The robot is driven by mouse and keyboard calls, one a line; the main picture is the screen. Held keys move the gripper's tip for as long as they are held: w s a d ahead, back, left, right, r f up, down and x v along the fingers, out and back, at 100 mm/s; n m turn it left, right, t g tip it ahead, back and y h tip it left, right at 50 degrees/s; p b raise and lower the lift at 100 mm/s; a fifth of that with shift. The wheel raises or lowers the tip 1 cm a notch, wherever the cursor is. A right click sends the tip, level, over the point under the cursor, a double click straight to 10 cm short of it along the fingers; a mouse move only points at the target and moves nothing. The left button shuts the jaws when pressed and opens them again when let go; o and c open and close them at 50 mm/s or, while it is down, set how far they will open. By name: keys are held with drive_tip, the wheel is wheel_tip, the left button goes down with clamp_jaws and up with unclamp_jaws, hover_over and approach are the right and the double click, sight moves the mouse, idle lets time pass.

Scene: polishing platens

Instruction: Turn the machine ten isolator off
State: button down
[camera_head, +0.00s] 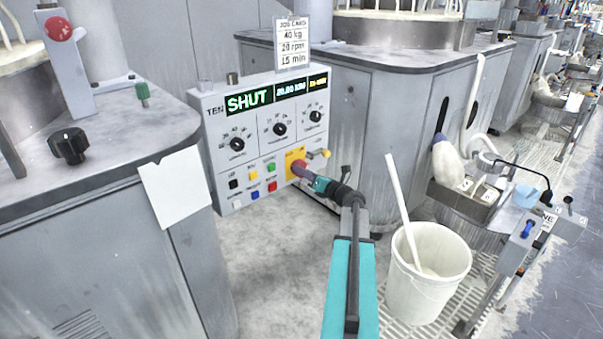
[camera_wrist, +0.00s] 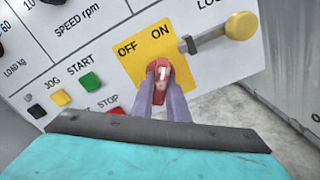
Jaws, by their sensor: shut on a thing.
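The machine ten control panel (camera_head: 265,135) carries the word TEN and a display (camera_head: 250,102) reading SHUT. On its lower right is a yellow plate (camera_wrist: 133,62) marked OFF and ON, also in the head view (camera_head: 292,156). The red isolator handle (camera_wrist: 163,73) sits on this plate, with a white mark on its face. The mark lies below the word ON in the wrist view. My gripper (camera_wrist: 161,86) is shut on the handle, a purple finger on each side. In the head view my gripper (camera_head: 304,173) hides most of the handle.
A yellow knob on a metal stem (camera_wrist: 240,26) stands out right of the plate, close to my gripper. Coloured push buttons (camera_head: 254,180) lie to the left. A white bucket with a stick (camera_head: 428,290) stands on the grating at right. A black knob (camera_head: 69,146) is on the left bench.

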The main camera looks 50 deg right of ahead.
drive_tip(key=n, duration=0.4)
drive_tip(key=shift+w+d+r+b, duration=0.1)
drive_tip(key=shift+b, duration=0.2)
drive_tip(key=n+b, duration=0.1)
drive_tip(key=n, duration=0.2)
drive_tip(key=shift+n, duration=0.4)
drive_tip(key=n+b, duration=0.3)
drive_tip(key=n, duration=0.1)
drive_tip(key=shift+d, duration=0.1)
drive_tip(key=shift+n+b, duration=1.05)
drive_tip(key=shift+n, duration=0.85)
drive_tip(key=shift+r, duration=0.1)
drive_tip(key=c, duration=1.7)
unclamp_jaws()
